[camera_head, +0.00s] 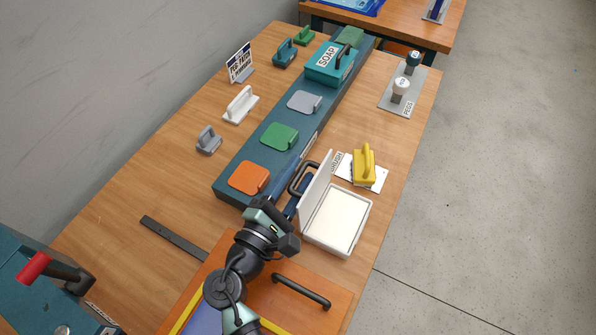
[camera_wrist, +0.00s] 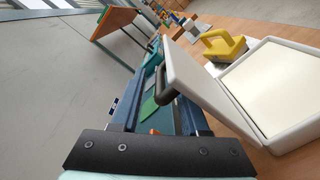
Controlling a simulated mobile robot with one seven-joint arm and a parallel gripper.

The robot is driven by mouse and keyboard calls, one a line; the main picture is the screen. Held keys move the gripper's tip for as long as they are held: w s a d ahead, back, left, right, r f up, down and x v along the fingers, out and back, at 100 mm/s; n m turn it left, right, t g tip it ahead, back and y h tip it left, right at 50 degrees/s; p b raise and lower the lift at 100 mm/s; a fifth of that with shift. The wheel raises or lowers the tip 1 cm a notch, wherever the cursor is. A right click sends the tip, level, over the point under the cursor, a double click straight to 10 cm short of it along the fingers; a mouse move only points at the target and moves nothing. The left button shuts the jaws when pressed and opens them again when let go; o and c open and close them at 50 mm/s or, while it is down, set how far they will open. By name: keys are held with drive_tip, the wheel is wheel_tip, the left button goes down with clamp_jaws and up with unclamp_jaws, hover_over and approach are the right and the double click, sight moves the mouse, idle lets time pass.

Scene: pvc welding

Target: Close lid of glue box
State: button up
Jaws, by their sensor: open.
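The white glue box (camera_head: 338,218) sits on the wooden table with its lid (camera_head: 318,187) standing nearly upright along its left side. A black handle (camera_head: 300,178) is on the lid's outer face, toward my gripper. The pale inside of the box is exposed. My gripper (camera_head: 309,146) is open and empty, on the handle side of the lid. In the wrist view the box (camera_wrist: 293,133) is at the right, the tilted lid (camera_wrist: 205,88) at centre. The lid's handle (camera_wrist: 163,88) overlaps my right finger there; I cannot tell whether they touch.
A yellow-handled tool (camera_head: 364,165) stands on a white card just behind the box. A dark teal rail (camera_head: 262,155) with orange, green and grey pads runs to the left. A teal SOAP box (camera_head: 331,64) is farther back. A black table handle (camera_head: 301,291) lies in front.

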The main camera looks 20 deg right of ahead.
drive_tip(key=shift+w+d, duration=0.1)
drive_tip(key=shift+c, duration=0.3)
clamp_jaws()
